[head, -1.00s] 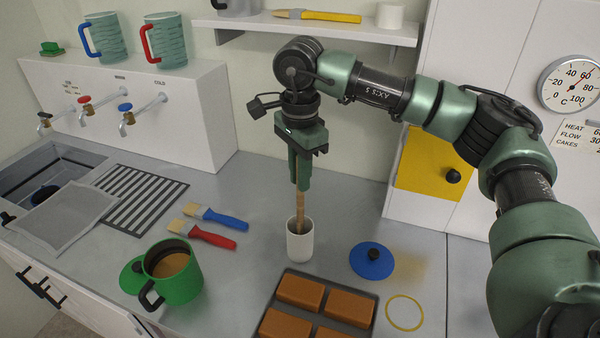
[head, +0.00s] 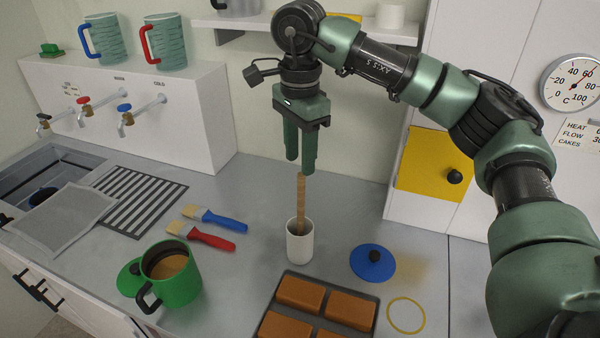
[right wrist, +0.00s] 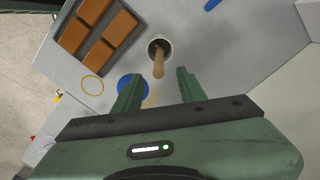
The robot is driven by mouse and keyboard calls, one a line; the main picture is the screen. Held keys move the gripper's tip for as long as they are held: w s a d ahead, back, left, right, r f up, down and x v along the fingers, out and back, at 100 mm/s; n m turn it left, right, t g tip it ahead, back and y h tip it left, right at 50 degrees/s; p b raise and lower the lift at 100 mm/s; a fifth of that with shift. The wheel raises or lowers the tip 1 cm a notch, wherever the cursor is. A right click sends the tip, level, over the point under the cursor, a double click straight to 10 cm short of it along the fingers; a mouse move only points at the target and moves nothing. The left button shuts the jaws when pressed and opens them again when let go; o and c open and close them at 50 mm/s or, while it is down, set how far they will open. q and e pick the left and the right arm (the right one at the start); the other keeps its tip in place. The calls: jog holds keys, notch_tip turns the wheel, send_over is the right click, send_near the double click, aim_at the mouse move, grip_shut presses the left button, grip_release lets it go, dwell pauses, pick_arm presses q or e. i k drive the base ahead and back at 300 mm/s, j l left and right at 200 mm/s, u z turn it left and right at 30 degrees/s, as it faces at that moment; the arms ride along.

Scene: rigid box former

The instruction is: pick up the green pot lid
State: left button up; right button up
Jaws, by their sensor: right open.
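The green pot lid (head: 129,277) lies flat on the counter at the lower left in the head view. The green pot (head: 180,287) with brown contents stands beside it and hides its right part. My right gripper (head: 300,168) is open and empty, pointing down above a wooden stick (head: 301,200) that stands in a white cup (head: 299,242). In the right wrist view the stick (right wrist: 158,65) shows between and beyond the open fingers (right wrist: 158,88). The green lid is not in the right wrist view. My left gripper is not in view.
A blue lid (head: 373,262) lies right of the cup, and a tray (head: 363,327) of brown blocks sits in front. A yellow ring (head: 406,315) lies beside the tray. Red (head: 212,240) and blue (head: 222,217) brushes lie left of the cup. A shelf (head: 240,28) hangs behind the arm.

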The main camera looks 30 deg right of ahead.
aim_at(130, 279)
jog(key=k+j, duration=0.5)
jog(key=k, duration=0.2)
jog(key=k+j, duration=0.5)
jog(key=k, duration=0.15)
